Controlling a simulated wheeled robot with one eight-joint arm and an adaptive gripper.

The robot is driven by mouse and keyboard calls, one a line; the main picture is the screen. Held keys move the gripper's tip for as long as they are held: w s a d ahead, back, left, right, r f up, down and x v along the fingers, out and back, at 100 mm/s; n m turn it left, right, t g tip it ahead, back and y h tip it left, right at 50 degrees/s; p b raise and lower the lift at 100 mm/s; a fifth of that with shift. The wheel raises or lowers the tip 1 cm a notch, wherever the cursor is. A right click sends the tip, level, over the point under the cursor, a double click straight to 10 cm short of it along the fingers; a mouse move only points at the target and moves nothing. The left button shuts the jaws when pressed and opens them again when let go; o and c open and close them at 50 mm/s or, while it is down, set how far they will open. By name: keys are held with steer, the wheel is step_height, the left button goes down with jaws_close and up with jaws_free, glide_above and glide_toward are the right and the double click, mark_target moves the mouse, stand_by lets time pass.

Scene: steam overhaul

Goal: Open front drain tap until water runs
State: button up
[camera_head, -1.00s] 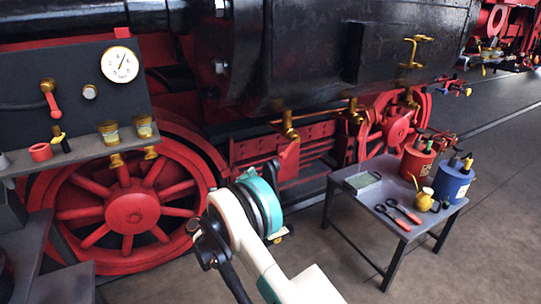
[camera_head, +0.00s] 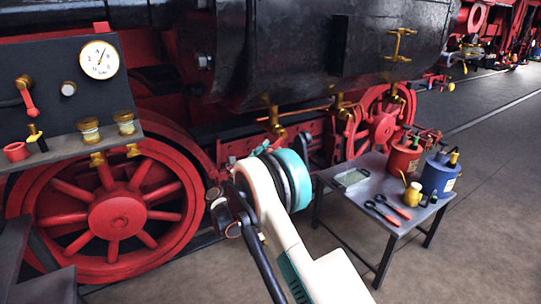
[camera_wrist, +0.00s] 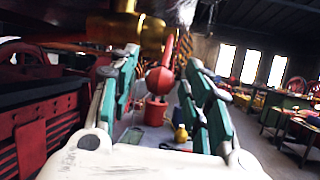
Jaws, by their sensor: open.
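Brass drain taps hang in a row under the black cylinder in the head view: a near one (camera_head: 272,122), a middle one (camera_head: 340,105) and a far one (camera_head: 396,93). I cannot tell which is the front one. In the wrist view my gripper (camera_wrist: 160,62) is open, with its green fingers spread. A red tap handle (camera_wrist: 161,79) with a lever pointing up shows between the fingers, below a large brass tap body (camera_wrist: 125,30). I cannot tell whether the fingers touch it. My arm hides the gripper in the head view. No running water shows.
A grey table (camera_head: 350,215) at right holds a red can (camera_head: 404,158), a blue can (camera_head: 438,178), a yellow oil can (camera_head: 412,195) and red-handled tools (camera_head: 388,210). Red wheels (camera_head: 116,214) and a gauge panel (camera_head: 60,90) stand at left. Floor at right is clear.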

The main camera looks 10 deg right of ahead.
steer(key=shift+d+r, duration=0.1)
steer(key=shift+c, duration=0.3)
jaws_close()
